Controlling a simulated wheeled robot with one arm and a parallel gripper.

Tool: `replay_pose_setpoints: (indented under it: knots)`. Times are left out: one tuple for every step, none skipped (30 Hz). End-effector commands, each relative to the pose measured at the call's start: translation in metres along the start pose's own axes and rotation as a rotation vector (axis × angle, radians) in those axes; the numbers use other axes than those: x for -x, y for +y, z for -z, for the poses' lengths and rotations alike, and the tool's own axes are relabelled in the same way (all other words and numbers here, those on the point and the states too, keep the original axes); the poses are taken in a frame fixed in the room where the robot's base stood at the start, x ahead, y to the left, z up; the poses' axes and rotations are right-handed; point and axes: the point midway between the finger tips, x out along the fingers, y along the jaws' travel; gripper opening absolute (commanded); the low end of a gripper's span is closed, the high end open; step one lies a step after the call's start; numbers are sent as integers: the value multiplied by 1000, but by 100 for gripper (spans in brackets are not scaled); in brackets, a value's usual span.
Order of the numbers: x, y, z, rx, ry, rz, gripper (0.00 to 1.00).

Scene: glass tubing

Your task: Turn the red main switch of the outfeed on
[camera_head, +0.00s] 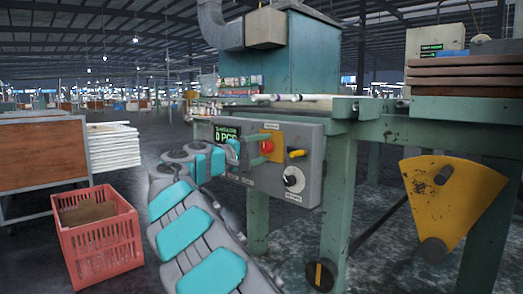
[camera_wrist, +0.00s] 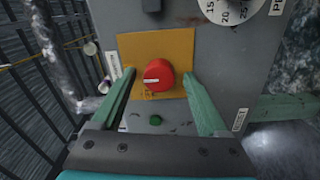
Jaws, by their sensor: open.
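The red main switch (camera_head: 267,146) is a round red knob on a yellow plate (camera_head: 274,139) on the grey control panel (camera_head: 316,154). In the wrist view the red knob (camera_wrist: 158,75) sits between the two green fingers, with the yellow plate (camera_wrist: 180,46) behind it. My gripper (camera_wrist: 154,84) is open, one finger on each side of the knob. I cannot tell whether the fingers touch it. A white mark shows on the knob. In the head view my gripper (camera_head: 256,151) reaches the panel from the left and partly hides the plate and knob.
The panel also carries a yellow-handled switch (camera_head: 297,153), a black dial (camera_head: 291,180) and a green display (camera_head: 221,134). A small green button (camera_wrist: 155,120) lies below the knob. A yellow guard (camera_head: 443,203) hangs at right. A red crate (camera_head: 101,240) stands on the floor at left.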

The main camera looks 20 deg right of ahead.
Motion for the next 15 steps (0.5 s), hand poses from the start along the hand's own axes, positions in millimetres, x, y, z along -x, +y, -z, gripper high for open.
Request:
replay_pose_setpoints:
  knots:
    - [0,0,0,0,0,0,77]
    - [1,0,0,0,1,0,77]
    - [2,0,0,0,1,0,77]
    - [3,1,0,0,1,0,77]
    - [5,1,0,0,1,-1,77]
    - [8,1,0,-1,1,-1,77]
    - [11,2,1,-1,2,-1,77]
    - [15,2,1,-1,2,-2,77]
    - [20,3,1,-1,3,-3,77]
    - [25,3,1,-1,3,-3,77]
    - [29,3,1,-1,3,-3,77]
    - [36,2,1,0,2,-2,77]
    - [40,2,1,0,2,-2,77]
    - [45,2,1,0,1,-2,77]
    - [52,2,0,1,1,-2,77]
